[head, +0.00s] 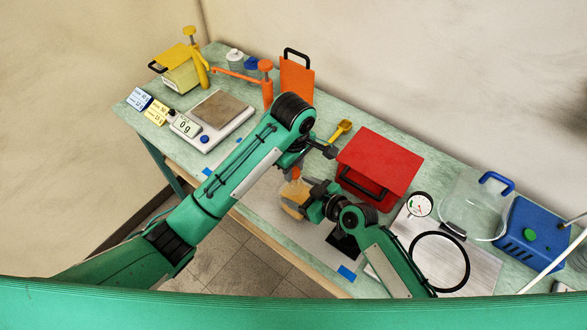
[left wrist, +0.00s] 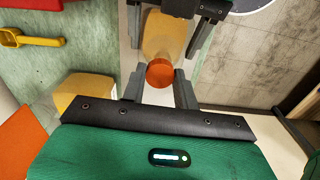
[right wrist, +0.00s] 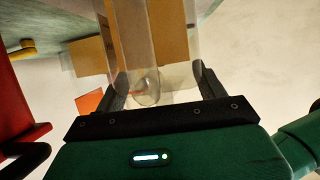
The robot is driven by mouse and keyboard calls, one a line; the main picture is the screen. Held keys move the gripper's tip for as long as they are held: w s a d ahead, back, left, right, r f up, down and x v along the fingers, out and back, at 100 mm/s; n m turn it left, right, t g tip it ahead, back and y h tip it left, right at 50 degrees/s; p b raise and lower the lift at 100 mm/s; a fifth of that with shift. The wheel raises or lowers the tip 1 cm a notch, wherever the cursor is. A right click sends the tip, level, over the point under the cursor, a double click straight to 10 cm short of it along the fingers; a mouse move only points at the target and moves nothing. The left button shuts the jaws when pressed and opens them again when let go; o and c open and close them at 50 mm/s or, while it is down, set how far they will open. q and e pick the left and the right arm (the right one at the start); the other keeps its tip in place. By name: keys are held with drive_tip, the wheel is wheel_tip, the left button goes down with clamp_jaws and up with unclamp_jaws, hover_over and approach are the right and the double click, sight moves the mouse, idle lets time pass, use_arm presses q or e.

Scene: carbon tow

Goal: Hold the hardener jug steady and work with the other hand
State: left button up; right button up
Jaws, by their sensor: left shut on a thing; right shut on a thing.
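The hardener jug is most likely the see-through amber container (head: 294,196) with an orange cap (left wrist: 160,73). It is between my two grippers over the front of the bench. My left gripper (left wrist: 160,86) is shut on the orange cap, a finger on each side. My right gripper (head: 316,203) is shut on the clear amber body, which fills the gap between its fingers in the right wrist view (right wrist: 150,60). The left arm hides part of the jug in the head view. I cannot tell whether it touches the bench.
A scale (head: 222,112) reading 0 g and a yellow-topped can (head: 181,76) stand at left. An orange panel (head: 297,78) with a black handle, yellow scoop (head: 341,130) and red box (head: 380,160) stand behind. A black ring (head: 440,262) and blue unit (head: 532,232) are at right.

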use_arm(q)
drive_tip(key=shift+s+a+r, duration=0.1)
drive_tip(key=shift+r, duration=0.15)
drive_tip(key=shift+r, duration=2)
use_arm(e)
drive_tip(key=o, duration=2)
drive_tip(key=shift+c, duration=0.2)
